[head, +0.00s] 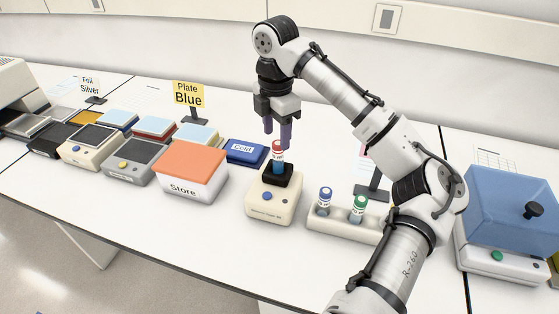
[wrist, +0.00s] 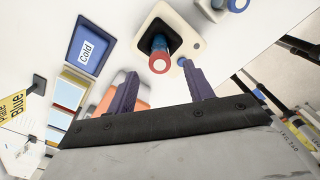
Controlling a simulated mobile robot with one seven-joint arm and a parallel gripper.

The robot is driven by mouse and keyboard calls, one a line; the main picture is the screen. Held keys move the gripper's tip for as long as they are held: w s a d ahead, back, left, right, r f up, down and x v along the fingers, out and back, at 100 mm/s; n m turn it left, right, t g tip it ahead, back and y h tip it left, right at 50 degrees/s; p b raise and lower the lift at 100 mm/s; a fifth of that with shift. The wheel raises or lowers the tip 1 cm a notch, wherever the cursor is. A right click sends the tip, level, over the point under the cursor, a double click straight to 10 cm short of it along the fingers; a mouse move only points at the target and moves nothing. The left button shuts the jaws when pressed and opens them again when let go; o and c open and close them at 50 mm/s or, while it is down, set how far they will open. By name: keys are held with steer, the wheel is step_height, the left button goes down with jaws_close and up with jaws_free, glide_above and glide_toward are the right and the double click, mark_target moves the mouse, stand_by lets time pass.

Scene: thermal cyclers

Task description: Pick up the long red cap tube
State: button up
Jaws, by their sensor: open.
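The long red cap tube (head: 277,156) stands upright in the black holder on top of a small cream device (head: 272,203) in the head view. Its red cap ring also shows in the wrist view (wrist: 159,63), with the blue tube body behind it. My gripper (head: 277,132) is open and empty, its purple fingers pointing down just above the tube's cap in the head view. In the wrist view the two fingers (wrist: 160,80) are spread apart, with the cap between and beyond them. I cannot tell the exact gap between fingertips and cap.
A white rack (head: 340,226) with a blue-capped tube (head: 325,195) and a green-capped tube (head: 359,203) stands to the right. An orange-lidded Store box (head: 190,175) and a blue Cold tray (head: 246,152) stand to the left. A blue-lidded machine (head: 510,210) is at far right.

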mark_target(278, 159)
steer(key=f, duration=0.4)
steer(key=f+p, duration=0.1)
steer(key=f, duration=0.4)
steer(key=shift+d+p, duration=0.2)
steer(key=shift+p, duration=0.1)
steer(key=shift+c, duration=0.3)
steer(key=c, duration=1.1)
steer(key=shift+o, duration=0.2)
steer(key=shift+r, duration=0.1)
steer(key=shift+w+r, duration=0.1)
